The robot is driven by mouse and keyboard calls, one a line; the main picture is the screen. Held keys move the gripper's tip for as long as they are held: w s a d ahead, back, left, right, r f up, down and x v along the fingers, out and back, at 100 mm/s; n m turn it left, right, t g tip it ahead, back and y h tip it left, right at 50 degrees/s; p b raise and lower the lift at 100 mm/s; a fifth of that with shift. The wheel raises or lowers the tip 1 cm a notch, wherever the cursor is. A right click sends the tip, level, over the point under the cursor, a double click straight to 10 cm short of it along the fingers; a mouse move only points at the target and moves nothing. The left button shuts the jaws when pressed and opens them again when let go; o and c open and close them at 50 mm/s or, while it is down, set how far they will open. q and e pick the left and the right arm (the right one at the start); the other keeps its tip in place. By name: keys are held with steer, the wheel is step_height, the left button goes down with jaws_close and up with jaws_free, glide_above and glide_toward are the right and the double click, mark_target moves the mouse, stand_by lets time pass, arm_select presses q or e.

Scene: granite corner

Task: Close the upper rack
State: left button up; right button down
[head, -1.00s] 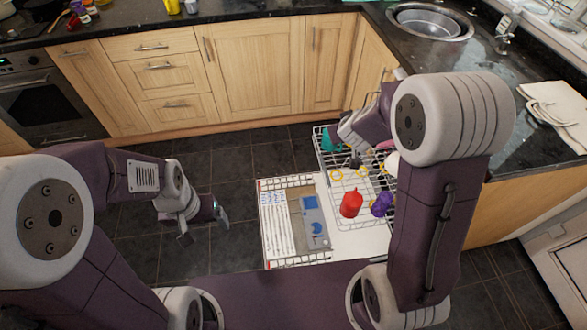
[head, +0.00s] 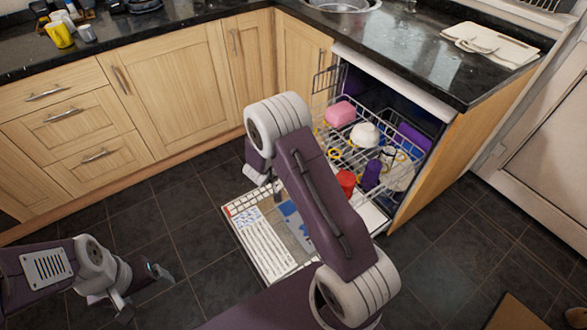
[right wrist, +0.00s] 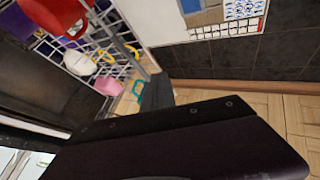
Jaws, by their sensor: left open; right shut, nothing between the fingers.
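The upper rack (head: 335,150) is a wire basket standing partly out of the dishwasher on the right. It holds a pink item (head: 340,113), a white bowl (head: 364,134), a red cup (head: 346,181) and a purple cup (head: 371,174). My right arm covers part of its near left side. My right gripper (head: 258,175) is left of the rack, mostly hidden by its own arm, and is shut with nothing held. The rack shows at upper left in the right wrist view (right wrist: 118,52). My left gripper (head: 145,288) is open and empty over the floor at lower left.
The dishwasher door (head: 262,247) lies open and low in front, partly behind my right arm. The dark tiled floor (head: 185,225) left of the door is clear.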

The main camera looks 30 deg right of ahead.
steer(key=w+d+f+b, duration=0.4)
steer(key=d+f+b, duration=0.1)
steer(key=d, duration=0.3)
steer(key=shift+w+d+f, duration=0.2)
steer(key=shift+w+f, duration=0.2)
steer(key=shift+f, duration=0.45)
steer(key=shift+d, duration=0.1)
